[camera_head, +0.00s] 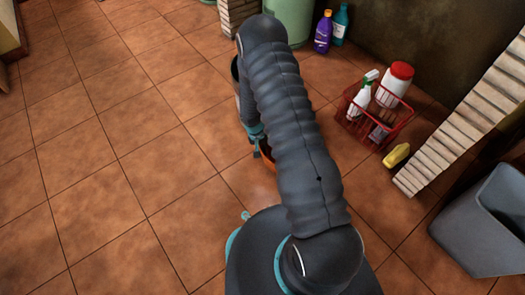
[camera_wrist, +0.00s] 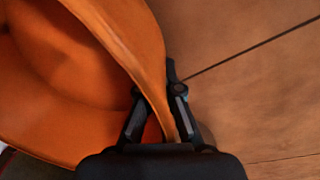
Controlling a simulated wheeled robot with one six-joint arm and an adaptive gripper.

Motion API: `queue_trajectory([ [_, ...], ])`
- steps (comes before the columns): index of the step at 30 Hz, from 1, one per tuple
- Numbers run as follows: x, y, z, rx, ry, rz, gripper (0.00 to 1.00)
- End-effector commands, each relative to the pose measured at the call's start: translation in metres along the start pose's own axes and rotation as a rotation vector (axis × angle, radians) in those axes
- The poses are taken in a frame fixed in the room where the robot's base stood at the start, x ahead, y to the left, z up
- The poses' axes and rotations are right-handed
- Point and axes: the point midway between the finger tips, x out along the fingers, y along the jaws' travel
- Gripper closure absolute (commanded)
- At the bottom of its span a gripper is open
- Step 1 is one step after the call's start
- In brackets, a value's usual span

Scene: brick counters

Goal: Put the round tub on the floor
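The round tub is orange, and its curved wall and open inside fill the left of the wrist view (camera_wrist: 60,50). In the head view only a small orange piece of it (camera_head: 267,160) shows beside my arm; the rest is hidden. My gripper (camera_wrist: 157,95) has one finger inside the tub and one outside, closed in on its wall. The tub looks tilted in the wrist view. I cannot tell whether its base touches the floor (camera_head: 120,160).
A red basket (camera_head: 352,128) holds a white spray bottle and a red-lidded white tub. A yellow bottle (camera_head: 396,155) lies beside it. A grey bin (camera_head: 485,225) stands at right. Purple (camera_head: 323,33) and teal (camera_head: 340,22) bottles stand behind. Tiled floor at left is clear.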

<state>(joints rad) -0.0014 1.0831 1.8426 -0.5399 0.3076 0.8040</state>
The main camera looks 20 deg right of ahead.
Motion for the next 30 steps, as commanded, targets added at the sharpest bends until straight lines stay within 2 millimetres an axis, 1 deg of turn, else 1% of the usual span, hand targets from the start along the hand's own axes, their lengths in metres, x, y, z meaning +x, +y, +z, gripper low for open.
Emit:
queue_trajectory([
  [1, 0.0071, -0.0012, 0.0000, 0.000, -0.001, 0.000, 1.00],
  [2, 0.0089, -0.0015, -0.0001, 0.001, -0.001, 0.000, 1.00],
  [9, 0.0090, -0.0018, -0.0004, 0.001, 0.001, 0.000, 1.00],
  [14, 0.0131, -0.0025, -0.0003, 0.001, 0.001, 0.000, 1.00],
  [18, 0.0120, -0.0023, -0.0002, 0.001, 0.000, 0.000, 0.69],
  [26, 0.0117, -0.0024, -0.0002, 0.001, 0.000, 0.000, 0.69],
  [30, 0.0059, -0.0015, -0.0002, 0.001, 0.001, 0.000, 0.69],
])
